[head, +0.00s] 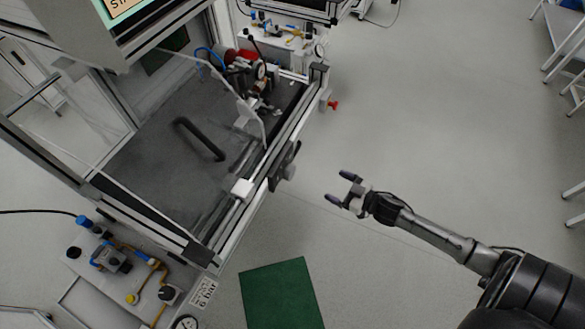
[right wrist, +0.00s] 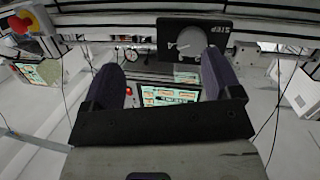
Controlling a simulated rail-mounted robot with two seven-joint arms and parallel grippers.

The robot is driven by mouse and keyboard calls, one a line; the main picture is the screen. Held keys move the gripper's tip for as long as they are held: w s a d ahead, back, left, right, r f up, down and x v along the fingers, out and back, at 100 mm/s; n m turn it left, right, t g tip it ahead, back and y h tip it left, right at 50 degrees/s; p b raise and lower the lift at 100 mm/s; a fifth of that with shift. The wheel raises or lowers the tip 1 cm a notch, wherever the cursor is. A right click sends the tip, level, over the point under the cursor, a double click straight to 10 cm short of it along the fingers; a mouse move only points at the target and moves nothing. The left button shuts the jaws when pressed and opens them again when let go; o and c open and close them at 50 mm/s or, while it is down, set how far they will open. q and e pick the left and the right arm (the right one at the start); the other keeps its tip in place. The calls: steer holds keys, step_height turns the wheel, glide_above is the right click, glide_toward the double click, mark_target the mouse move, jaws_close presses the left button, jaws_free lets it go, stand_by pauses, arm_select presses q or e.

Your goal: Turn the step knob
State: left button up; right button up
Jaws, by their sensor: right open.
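The step knob (right wrist: 186,42) is a grey pointer-shaped knob on a black plate marked STEP in the right wrist view. The plate hangs from the machine's frame, ahead of my fingers and right of the middle between them. In the head view the knob (head: 289,172) sticks out from the right side of the machine. My right gripper (head: 340,187) is open and empty, with a clear gap between it and the knob. Its two dark fingers also show in the right wrist view (right wrist: 160,65). My left gripper is in neither view.
The machine (head: 160,140) with its dark bed and clear guard stands left in the head view. A red-and-yellow button (right wrist: 22,22) is at the upper left of the right wrist view. A green mat (head: 281,296) lies on the floor.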

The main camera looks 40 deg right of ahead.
mark_target(293, 174)
steer(key=w+a+r+y, duration=0.1)
steer(key=w+a, duration=0.1)
steer(key=w, duration=0.1)
steer(key=w+a+r+y+b, duration=0.1)
steer(key=w+a, duration=0.2)
steer(key=w, duration=0.1)
steer(key=w+a+y, duration=0.1)
steer(key=w+a, duration=0.2)
steer(key=shift+w+a+r+m+t+y+b, duration=0.1)
steer(key=shift+w+r+m+t+y+b, duration=0.2)
steer(key=shift+w+r+t+b, duration=0.1)
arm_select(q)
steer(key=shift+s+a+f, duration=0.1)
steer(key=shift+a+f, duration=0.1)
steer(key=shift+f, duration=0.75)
arm_select(e)
steer(key=shift+w+a, duration=0.25)
steer(key=shift+w, duration=0.25)
steer(key=shift+c, duration=0.4)
steer(key=c, duration=0.8)
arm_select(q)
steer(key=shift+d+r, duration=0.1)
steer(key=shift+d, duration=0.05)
arm_select(e)
steer(key=shift+c, duration=0.2)
